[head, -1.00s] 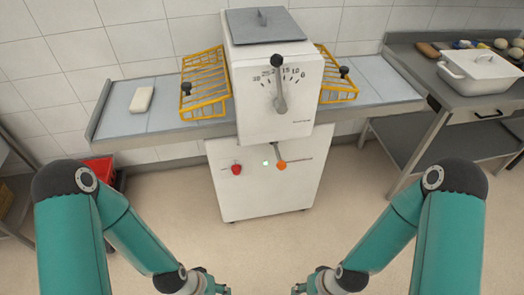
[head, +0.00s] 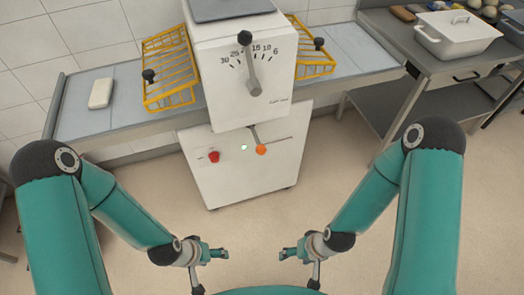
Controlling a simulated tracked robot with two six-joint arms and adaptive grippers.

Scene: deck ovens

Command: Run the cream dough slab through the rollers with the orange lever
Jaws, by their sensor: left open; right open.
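The cream dough slab (head: 101,93) lies on the left wing (head: 72,121) of the dough sheeter (head: 245,103), left of the yellow wire guard (head: 168,68). The orange lever (head: 261,150) sticks out low on the machine's front, its knob below the dial. A red knob (head: 214,156) is to its left. The rollers are hidden inside the housing. My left gripper (head: 222,253) and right gripper (head: 284,253) are both open and empty, low in front of the machine, facing each other and well apart from slab and lever.
A dial lever with a black ball (head: 245,38) points up between numbers on the front. A second yellow guard (head: 314,62) covers the right side. The floor before the machine is clear.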

